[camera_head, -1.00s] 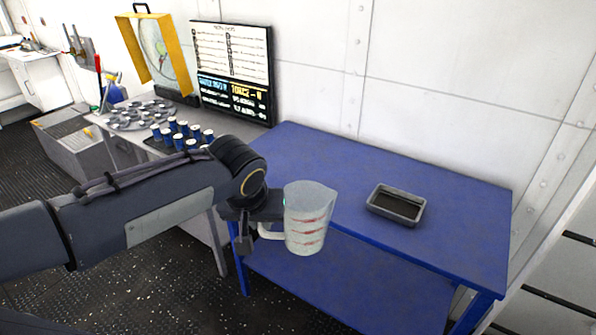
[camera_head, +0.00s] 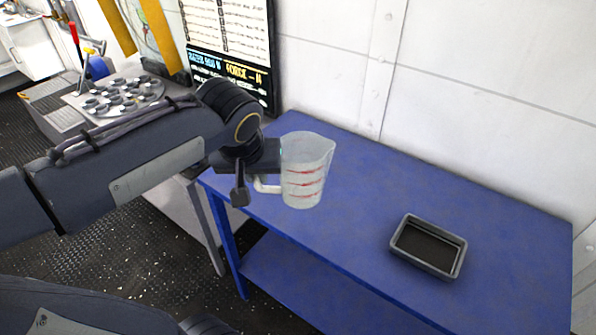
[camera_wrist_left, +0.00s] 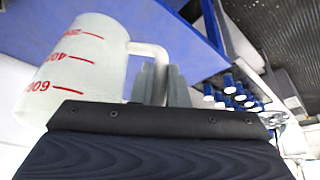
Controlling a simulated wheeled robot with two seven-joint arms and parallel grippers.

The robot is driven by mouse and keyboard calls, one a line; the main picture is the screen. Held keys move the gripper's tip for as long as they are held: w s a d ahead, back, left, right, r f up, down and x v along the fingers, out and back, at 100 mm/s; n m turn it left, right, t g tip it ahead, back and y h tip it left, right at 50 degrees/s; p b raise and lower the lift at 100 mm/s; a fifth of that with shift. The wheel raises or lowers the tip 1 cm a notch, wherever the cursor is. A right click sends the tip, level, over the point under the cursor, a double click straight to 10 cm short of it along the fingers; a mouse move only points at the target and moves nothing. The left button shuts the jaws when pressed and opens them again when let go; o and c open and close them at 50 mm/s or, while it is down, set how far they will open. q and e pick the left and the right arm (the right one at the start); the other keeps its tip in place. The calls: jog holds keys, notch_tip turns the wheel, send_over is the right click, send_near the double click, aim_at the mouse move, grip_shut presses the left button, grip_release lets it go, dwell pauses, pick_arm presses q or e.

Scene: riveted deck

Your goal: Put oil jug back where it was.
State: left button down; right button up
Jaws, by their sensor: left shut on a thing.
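The oil jug (camera_head: 306,172) is a clear, whitish measuring jug with red marks and a white handle. My left gripper (camera_head: 262,180) is shut on its handle and holds it upright, in front of the left part of the blue table (camera_head: 370,200) in the head view. I cannot tell whether its base touches the table. In the left wrist view the jug (camera_wrist_left: 85,62) fills the upper left, with the gripper fingers (camera_wrist_left: 165,85) at its handle. My right gripper is not in view.
A grey tray with a dark inside (camera_head: 428,247) sits on the right part of the blue table. The rest of the tabletop is clear. A dark board with writing (camera_head: 229,45) stands behind. A round plate with several cups (camera_head: 120,95) is at the left.

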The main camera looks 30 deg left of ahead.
pick_arm(q)
jog(key=shift+w+a+f+p, duration=0.2)
jog(key=shift+w+a+f, duration=0.9)
jog(key=shift+w+f, duration=1)
jog(key=shift+w+a+f+p, duration=0.15)
jog(key=shift+w+a+f, duration=1)
jog(key=shift+w+f, duration=0.9)
jog(key=shift+w+a+f+p, duration=0.2)
jog(key=shift+w+a+f, duration=0.9)
jog(key=shift+w+f, duration=0.95)
jog(key=shift+s+f, duration=0.25)
jog(key=shift+f, duration=0.05)
jog(key=shift+f, duration=0.15)
jog(key=c, duration=1.4)
grip_release()
